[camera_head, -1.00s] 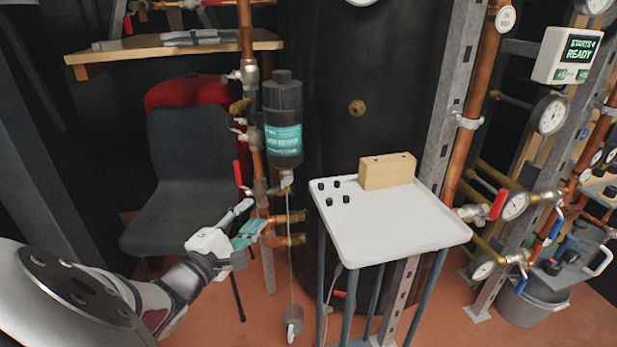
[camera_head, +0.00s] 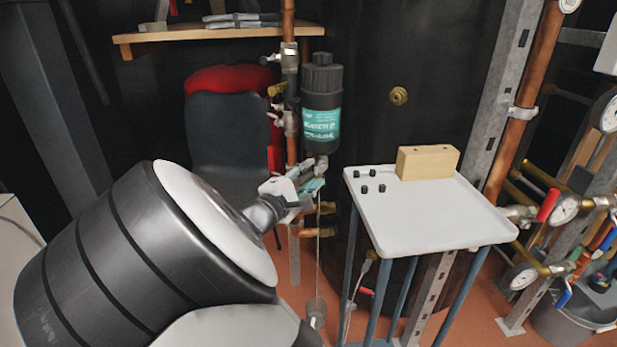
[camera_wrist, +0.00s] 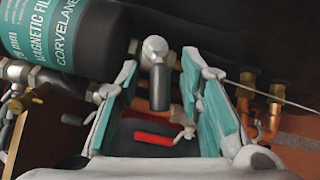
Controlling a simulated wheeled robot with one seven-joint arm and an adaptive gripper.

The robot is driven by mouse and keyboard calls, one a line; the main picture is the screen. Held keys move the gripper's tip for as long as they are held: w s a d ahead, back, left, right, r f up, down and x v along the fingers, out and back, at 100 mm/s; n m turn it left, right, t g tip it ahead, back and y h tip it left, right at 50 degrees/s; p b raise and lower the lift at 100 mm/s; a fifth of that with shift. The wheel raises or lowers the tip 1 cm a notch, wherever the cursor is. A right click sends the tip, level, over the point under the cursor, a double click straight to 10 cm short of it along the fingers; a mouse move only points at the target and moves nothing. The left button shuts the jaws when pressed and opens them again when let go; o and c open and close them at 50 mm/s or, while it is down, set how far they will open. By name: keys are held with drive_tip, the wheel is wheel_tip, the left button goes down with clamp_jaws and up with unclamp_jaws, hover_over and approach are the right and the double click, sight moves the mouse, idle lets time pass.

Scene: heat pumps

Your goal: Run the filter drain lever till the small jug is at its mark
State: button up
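The filter (camera_head: 321,112) is a black canister with a teal label, upright on the copper pipework; it also fills the upper left of the wrist view (camera_wrist: 65,35). At its lower end is a silver fitting with a dark grey cylindrical part, seemingly the drain lever (camera_wrist: 159,88). My gripper (camera_head: 312,187) is just below the filter. In the wrist view it is open (camera_wrist: 157,110), its teal pads on either side of the grey part with visible gaps. The small jug (camera_head: 317,308) stands low near the floor under a thin line from the filter. Its level and mark are too small to read.
A white-topped table (camera_head: 425,225) with a wooden block (camera_head: 427,162) and several small black pieces stands right of the filter. A dark chair (camera_head: 225,130) is behind my gripper. Copper pipes (camera_head: 289,120) run close beside the filter. A red handle (camera_wrist: 153,138) shows beyond the fingers.

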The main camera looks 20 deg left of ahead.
clamp_jaws()
drive_tip(key=shift+f, duration=0.1)
drive_tip(key=shift+d+f+n+t, duration=0.1)
drive_tip(key=shift+f+n+t, duration=0.2)
drive_tip(key=shift+n, duration=0.2)
drive_tip(key=shift+w+d+f+n+t, duration=0.1)
drive_tip(key=shift+f+n+t, duration=0.1)
drive_tip(key=shift+n+t, duration=0.75)
unclamp_jaws()
